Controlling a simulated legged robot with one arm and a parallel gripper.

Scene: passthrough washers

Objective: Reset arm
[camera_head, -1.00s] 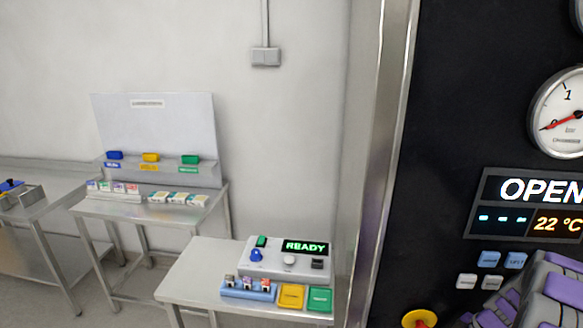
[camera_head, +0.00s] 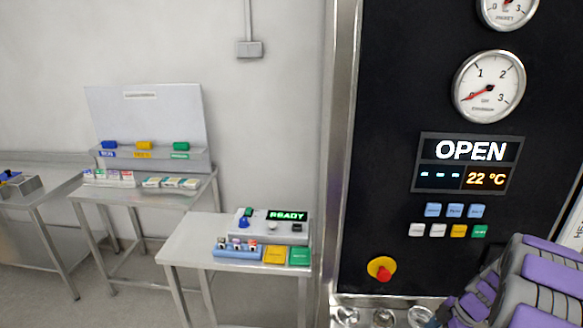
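My arm (camera_head: 535,285) shows at the lower right, with grey and purple links in front of the black washer panel. My gripper cannot be made out as open or shut; its fingertips do not show clearly. The washer panel (camera_head: 400,90) has a display (camera_head: 468,162) that reads OPEN and 22 °C. Below it are blue buttons (camera_head: 454,210), a row of white, yellow and green buttons (camera_head: 437,230), and a red knob on a yellow base (camera_head: 381,269). Two round gauges stand above, one of them whole (camera_head: 488,87).
A steel table (camera_head: 185,248) at lower centre bears a grey device (camera_head: 270,230) reading READY, a blue rack (camera_head: 237,251), a yellow pad (camera_head: 275,255) and a green pad (camera_head: 300,256). Another table (camera_head: 130,198) with coloured bins stands behind. Floor shows between the tables.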

